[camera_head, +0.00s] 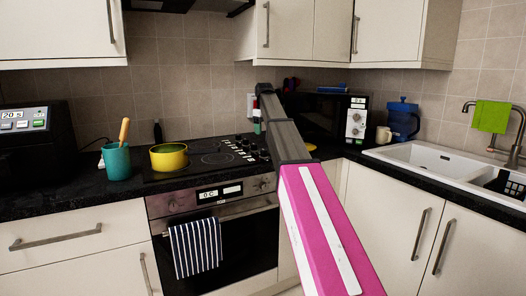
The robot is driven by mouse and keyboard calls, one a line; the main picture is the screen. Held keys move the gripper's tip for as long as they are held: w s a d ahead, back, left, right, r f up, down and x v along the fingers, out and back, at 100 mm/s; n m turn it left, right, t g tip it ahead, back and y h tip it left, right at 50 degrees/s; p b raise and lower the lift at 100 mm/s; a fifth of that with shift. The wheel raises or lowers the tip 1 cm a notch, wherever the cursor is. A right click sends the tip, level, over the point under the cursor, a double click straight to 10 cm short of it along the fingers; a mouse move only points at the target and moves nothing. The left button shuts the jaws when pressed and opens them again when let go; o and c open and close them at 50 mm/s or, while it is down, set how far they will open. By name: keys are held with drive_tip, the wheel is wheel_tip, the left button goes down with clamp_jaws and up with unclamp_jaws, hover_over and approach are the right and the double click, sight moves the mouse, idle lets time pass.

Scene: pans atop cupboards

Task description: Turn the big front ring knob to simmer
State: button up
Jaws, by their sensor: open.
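The black hob (190,176) is set in the counter left of centre. Its row of dark knobs (252,149) runs along the right side, with small white labels (238,150) beside them. The knobs are small here, and I cannot read their settings or tell which belongs to the big front ring. A ring (217,159) shows on the bare part of the hob. My arm rises from the lower right and passes just right of the knobs. My gripper cannot be made out; the far end of the arm hides it or it is out of sight.
A yellow pot (169,157) stands on the hob's left. A teal utensil pot (117,162) is beside it. The oven (235,238) below has a striped towel (196,247) on its handle. A microwave (322,116), blue jug (402,121) and sink (440,160) are to the right.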

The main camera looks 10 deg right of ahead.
sight(264, 150)
wheel_tip(264, 150, down, 11)
drive_tip(key=shift+r, duration=0.2)
idle(0.3)
drive_tip(key=c, duration=0.9)
